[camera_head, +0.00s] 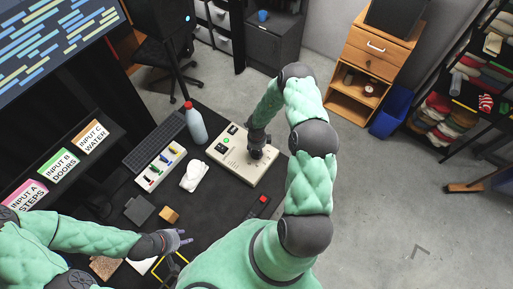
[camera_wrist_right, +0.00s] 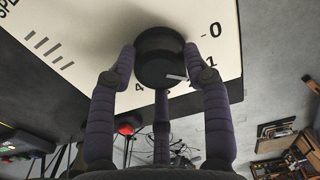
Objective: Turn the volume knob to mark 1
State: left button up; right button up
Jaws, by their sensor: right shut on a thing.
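The black round volume knob (camera_wrist_right: 158,52) sits on the cream panel (camera_head: 229,158), which lies on the dark table. The knob's white pointer line (camera_wrist_right: 177,77) points to the lower right, below the 1. My right gripper (camera_wrist_right: 162,70) is shut on the knob, with fingers on both sides. In the head view the right gripper (camera_head: 257,152) covers the knob. My left gripper (camera_head: 183,238) is open and empty over the table's near side.
A small orange-brown block (camera_head: 169,215) is near my left gripper.

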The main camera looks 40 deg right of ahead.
aim_at(258, 152)
jog(key=shift+s+a+f, duration=0.1)
jog(key=shift+s+f, duration=0.1)
jog(key=shift+s, duration=0.2)
jog(key=o, duration=1.2)
jog(key=shift+c, duration=0.2)
jog(key=shift+w+d+r, duration=0.1)
jog(key=shift+d, duration=0.1)
jog(key=shift+w+r, duration=0.15)
jog(key=shift+r, duration=0.3)
notch_tip(258, 152, up, 11)
